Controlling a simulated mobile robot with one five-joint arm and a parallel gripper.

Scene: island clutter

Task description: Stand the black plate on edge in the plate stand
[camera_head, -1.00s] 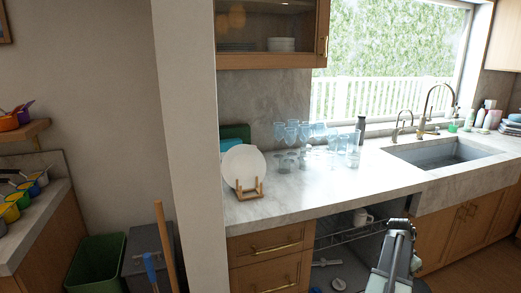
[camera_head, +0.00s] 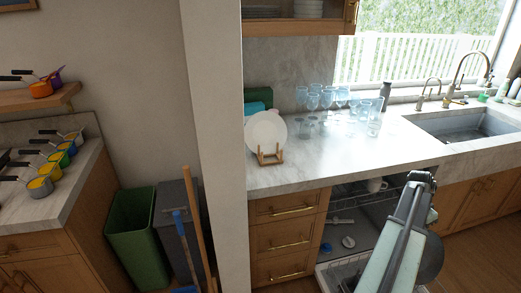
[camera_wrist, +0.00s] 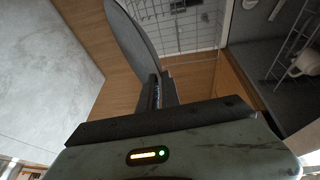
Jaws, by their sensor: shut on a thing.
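The black plate, dark grey in this light, shows beside my arm at the lower right of the head view (camera_head: 432,262). It also shows edge-up in the wrist view (camera_wrist: 132,38). My gripper (camera_wrist: 160,92) is shut on its rim. In the head view my arm hides part of the plate, which hangs in front of the open dishwasher, below the counter top. The wooden plate stand (camera_head: 270,158) is on the counter near its left end. A white plate (camera_head: 265,130) stands upright at the stand; I cannot tell which slot it is in.
Several blue glasses (camera_head: 330,98) stand on the counter right of the stand. The open dishwasher (camera_head: 350,225) holds a white mug (camera_head: 376,185). A wall pillar (camera_head: 222,120) borders the counter's left end. Bare counter (camera_head: 330,155) lies in front of the glasses.

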